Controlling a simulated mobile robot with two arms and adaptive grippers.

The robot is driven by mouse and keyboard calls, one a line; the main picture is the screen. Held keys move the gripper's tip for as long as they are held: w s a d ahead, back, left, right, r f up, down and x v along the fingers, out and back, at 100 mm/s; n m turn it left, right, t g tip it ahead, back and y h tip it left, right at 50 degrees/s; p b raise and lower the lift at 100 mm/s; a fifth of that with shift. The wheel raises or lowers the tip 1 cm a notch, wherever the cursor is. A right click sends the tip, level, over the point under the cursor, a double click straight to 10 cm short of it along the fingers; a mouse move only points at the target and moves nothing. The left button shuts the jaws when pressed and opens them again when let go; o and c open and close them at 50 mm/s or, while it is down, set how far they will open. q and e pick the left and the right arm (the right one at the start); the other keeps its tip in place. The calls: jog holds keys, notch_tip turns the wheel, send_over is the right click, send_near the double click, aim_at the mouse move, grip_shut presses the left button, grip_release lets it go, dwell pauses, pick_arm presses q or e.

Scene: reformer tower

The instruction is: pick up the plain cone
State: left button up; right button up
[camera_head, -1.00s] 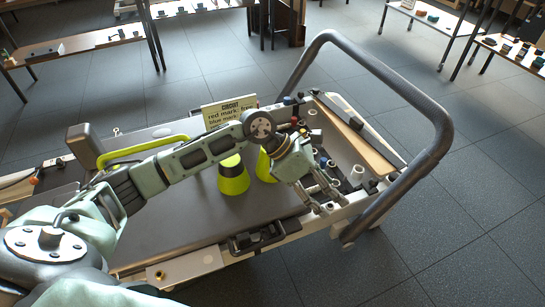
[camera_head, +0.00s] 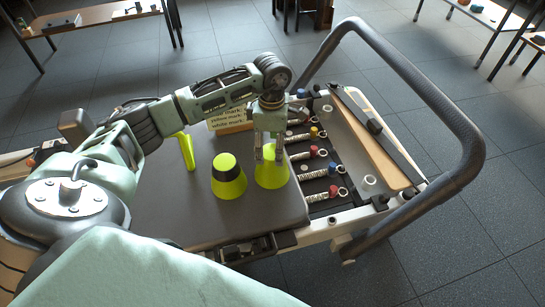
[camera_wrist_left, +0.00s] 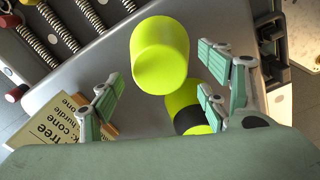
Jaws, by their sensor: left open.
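The plain cone (camera_head: 273,173) is yellow-green without a band and stands on the dark padded carriage (camera_head: 205,224) near its spring-side edge. My left gripper (camera_head: 268,152) points down over it with open fingers, which overlap its upper part in the head view. In the left wrist view, the plain cone (camera_wrist_left: 160,52) lies between and beyond the open fingers of my left gripper (camera_wrist_left: 160,78). I cannot tell whether they touch it. A second cone (camera_head: 228,180), with a black band, stands just left of it; it also shows in the left wrist view (camera_wrist_left: 188,108), partly hidden by a finger.
A printed sign (camera_head: 230,122) stands behind the cones, with a yellow-green hurdle (camera_head: 186,150) to its left. Several springs (camera_head: 318,172) lie right of the carriage. A thick grey tubular bar (camera_head: 425,95) arches over the right end. The front of the carriage is clear.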

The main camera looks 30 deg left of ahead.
aim_at(272, 151)
pick_arm(q)
notch_tip(272, 151, down, 3)
jog(key=shift+f, duration=0.15)
jog(key=c, duration=1.1)
